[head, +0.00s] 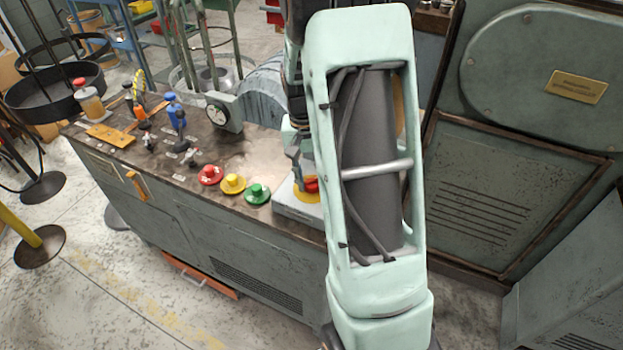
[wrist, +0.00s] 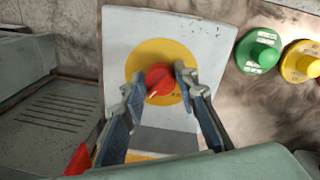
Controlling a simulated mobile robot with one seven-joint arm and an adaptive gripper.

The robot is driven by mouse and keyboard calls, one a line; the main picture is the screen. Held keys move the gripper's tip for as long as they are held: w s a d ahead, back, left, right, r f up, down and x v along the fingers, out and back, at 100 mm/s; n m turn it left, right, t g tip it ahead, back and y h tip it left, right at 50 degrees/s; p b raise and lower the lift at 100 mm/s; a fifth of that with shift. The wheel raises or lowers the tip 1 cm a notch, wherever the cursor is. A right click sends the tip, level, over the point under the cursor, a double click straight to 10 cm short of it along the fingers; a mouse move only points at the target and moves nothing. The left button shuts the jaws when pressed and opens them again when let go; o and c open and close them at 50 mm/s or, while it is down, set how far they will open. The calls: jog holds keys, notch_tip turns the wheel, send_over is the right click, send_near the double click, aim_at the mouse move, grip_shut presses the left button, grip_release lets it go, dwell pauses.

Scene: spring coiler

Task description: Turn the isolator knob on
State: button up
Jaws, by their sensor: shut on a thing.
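The isolator knob (wrist: 159,82) is red and sits on a yellow disc (wrist: 143,57) on a pale grey box (wrist: 120,28). In the wrist view the fingers of my gripper (wrist: 159,84) stand on either side of the knob, shut on it. The knob's pointer lies at a slant in that view. In the head view the red knob (head: 311,185) shows beside my arm, with my gripper (head: 302,172) at it. My arm hides part of the box there.
Red (head: 210,174), yellow (head: 233,183) and green (head: 258,192) buttons stand on the bench left of the box. A dial gauge (head: 217,114) and several levers stand farther back. A large grey machine cabinet (head: 500,200) is on the right.

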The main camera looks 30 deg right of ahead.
aim_at(307, 183)
jog(key=shift+m, duration=1.1)
jog(key=shift+o, duration=0.2)
jog(key=shift+w, duration=0.1)
jog(key=shift+c, duration=0.2)
jog(key=o, duration=1.2)
jog(key=shift+c, duration=0.2)
notch_tip(307, 183, up, 12)
jog(key=shift+w+a, duration=0.25)
jog(key=shift+a, duration=0.1)
